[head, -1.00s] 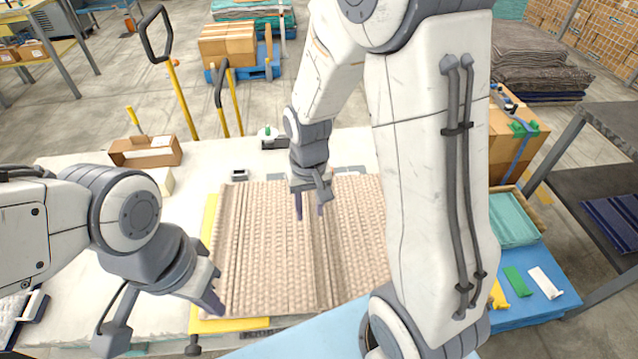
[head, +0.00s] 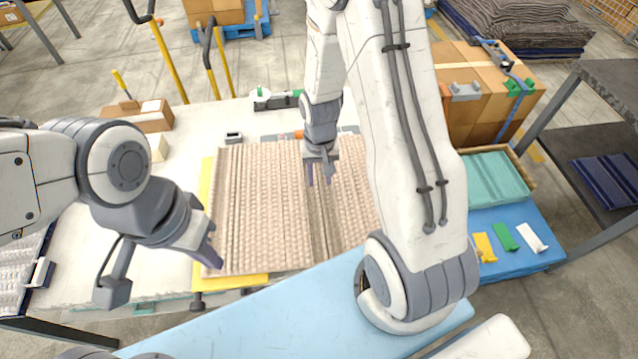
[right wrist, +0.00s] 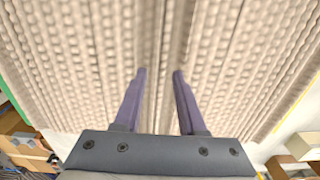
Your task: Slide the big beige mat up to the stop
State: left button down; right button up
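The big beige mat (head: 262,200) lies flat and ribbed on a yellow board (head: 206,180) on the white table. My left gripper (head: 212,258) is at the mat's near-left corner; its fingers overlap in the picture, so I cannot tell whether it is open or grips the edge. My right gripper (head: 318,178) points down over the mat, right of its middle. In the right wrist view its two fingers (right wrist: 158,75) are apart, with the mat (right wrist: 70,70) beyond them. Small grey and orange parts (head: 298,135) show along the mat's far edge; I cannot tell which is the stop.
A blue surface (head: 270,310) lies in front. At right are a box of teal cloth (head: 492,180) and yellow, green and white pieces (head: 503,237). The table's left part is clear.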

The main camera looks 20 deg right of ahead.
aim_at(320, 191)
jog(key=shift+f, duration=2.5)
grip_shut()
